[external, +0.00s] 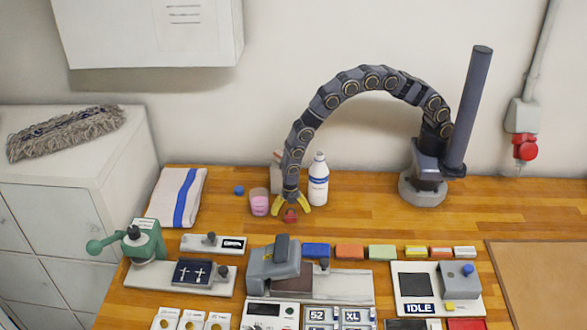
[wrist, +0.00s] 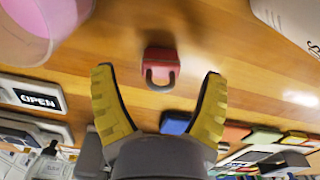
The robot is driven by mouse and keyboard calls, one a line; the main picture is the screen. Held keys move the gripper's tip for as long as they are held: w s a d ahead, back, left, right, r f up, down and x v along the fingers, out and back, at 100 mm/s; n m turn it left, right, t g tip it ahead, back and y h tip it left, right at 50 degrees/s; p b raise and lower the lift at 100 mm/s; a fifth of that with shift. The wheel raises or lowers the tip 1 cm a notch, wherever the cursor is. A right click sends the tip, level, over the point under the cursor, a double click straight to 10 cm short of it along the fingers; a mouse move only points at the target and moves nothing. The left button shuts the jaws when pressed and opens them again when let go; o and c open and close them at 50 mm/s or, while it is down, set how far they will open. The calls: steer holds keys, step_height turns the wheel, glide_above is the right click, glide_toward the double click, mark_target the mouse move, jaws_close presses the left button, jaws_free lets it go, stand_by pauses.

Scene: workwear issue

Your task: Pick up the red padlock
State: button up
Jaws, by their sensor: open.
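The red padlock (external: 290,215) lies on the wooden table, just below my gripper in the external view. In the wrist view the red padlock (wrist: 160,62) shows its red body and grey shackle, and the shackle points toward my gripper. My gripper (external: 291,207) has yellow fingers and is open above the padlock. In the wrist view its two fingers (wrist: 158,80) are spread wide, with the padlock between and slightly beyond the tips. The fingers do not visibly touch it.
A cup with pink contents (external: 259,203) stands close left of my gripper, and a white bottle (external: 318,180) close right and behind. A small blue ball (external: 239,190) lies farther left. A row of coloured blocks (external: 348,251) and a grey device (external: 274,268) lie in front.

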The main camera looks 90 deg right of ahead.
step_height(320, 180, down, 2)
steer(key=shift+s+f, duration=0.1)
steer(key=c, duration=1.2)
